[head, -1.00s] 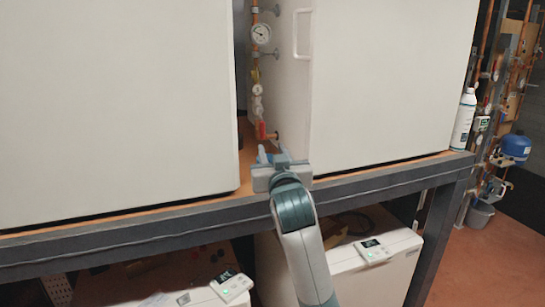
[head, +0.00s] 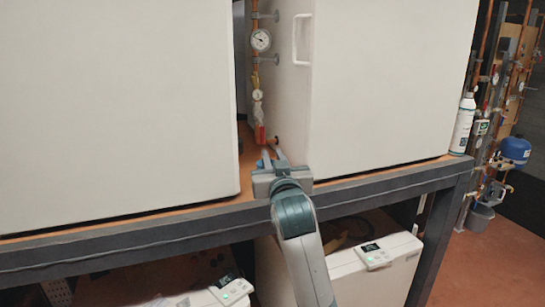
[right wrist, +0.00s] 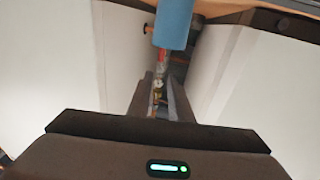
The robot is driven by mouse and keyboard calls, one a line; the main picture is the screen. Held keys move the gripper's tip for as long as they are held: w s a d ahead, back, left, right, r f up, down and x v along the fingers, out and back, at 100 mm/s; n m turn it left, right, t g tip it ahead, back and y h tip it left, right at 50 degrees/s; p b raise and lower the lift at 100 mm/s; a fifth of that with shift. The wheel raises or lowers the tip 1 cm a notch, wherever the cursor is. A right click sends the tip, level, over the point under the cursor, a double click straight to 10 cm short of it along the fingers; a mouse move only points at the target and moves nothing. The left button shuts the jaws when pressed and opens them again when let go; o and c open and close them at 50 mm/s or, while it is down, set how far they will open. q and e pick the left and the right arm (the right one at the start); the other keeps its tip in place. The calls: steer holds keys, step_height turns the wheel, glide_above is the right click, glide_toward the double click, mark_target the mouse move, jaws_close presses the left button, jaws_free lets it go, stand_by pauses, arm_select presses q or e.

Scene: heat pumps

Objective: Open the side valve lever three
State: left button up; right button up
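A vertical copper pipe with gauges (head: 258,75) stands in the gap between two white cabinets. A red valve lever (head: 260,134) sits low on it; red also shows small in the right wrist view (right wrist: 161,56). My right gripper (head: 272,155) is just in front of and below the red lever, apart from it, with its fingers pointing into the gap. In the right wrist view a gap shows between the two fingers (right wrist: 165,98), with nothing held. A blue cylindrical part (right wrist: 174,24) is close by the gripper; I cannot tell which valve it belongs to. My left gripper is out of view.
White cabinets (head: 115,110) and (head: 385,85) stand on a dark-framed bench (head: 110,237) and leave only a narrow gap. A white handle (head: 301,38) is on the right cabinet. Units with control panels (head: 373,256) are below.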

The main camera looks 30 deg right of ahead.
steer(key=shift+s, duration=0.15)
steer(key=d+p+v, duration=0.1)
steer(key=p+v, duration=0.2)
steer(key=v, duration=0.5)
steer(key=shift+s+d, duration=0.2)
steer(key=shift+s, duration=0.25)
steer(key=shift+r, duration=0.1)
